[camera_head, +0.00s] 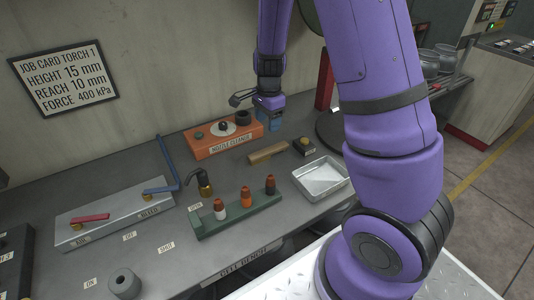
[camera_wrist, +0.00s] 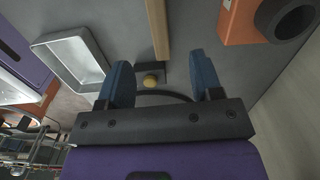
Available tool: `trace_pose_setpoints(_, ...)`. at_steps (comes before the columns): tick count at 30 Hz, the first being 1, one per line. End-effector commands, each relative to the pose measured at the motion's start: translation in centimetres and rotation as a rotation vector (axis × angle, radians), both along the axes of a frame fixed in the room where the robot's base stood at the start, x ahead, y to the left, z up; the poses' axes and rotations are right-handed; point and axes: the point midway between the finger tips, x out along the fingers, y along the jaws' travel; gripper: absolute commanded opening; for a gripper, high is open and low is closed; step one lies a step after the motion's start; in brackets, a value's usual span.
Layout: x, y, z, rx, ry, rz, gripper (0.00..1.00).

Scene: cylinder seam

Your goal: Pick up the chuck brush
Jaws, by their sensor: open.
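A tan wooden bar (camera_head: 268,152), which looks like the chuck brush, lies flat on the grey bench. No bristles can be made out. It also shows in the wrist view (camera_wrist: 158,30), running up out of the top edge. A small dark block with a yellow knob (camera_head: 304,146) sits close to the bar's right end; in the wrist view the knob (camera_wrist: 151,79) lies between my fingers in the picture. My gripper (camera_head: 269,118) is above the bench, behind the bar, with blue fingers apart and empty (camera_wrist: 163,78).
An orange nozzle cleaner box (camera_head: 250,136) stands behind the bar. A metal tray (camera_head: 343,178) lies to the right. A green rack (camera_head: 207,228) with several orange, red and white pieces stands in front. A grey panel (camera_head: 120,214) with levers is at left.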

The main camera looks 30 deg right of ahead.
Motion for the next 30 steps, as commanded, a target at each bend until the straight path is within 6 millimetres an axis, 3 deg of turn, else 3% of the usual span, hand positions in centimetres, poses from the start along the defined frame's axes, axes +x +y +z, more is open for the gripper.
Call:
trace_pose_setpoints(10,0.3,-0.6,-3.8,-0.018,0.019,-0.057,0.6)
trace_pose_setpoints(15,0.3,-0.5,-6.1,-0.018,0.017,-0.055,0.6)
trace_pose_setpoints(23,0.2,-0.3,-7.8,-0.017,0.016,-0.053,0.6)
trace_pose_setpoints(30,-0.2,0.3,-11.1,-0.017,0.017,-0.054,0.6)
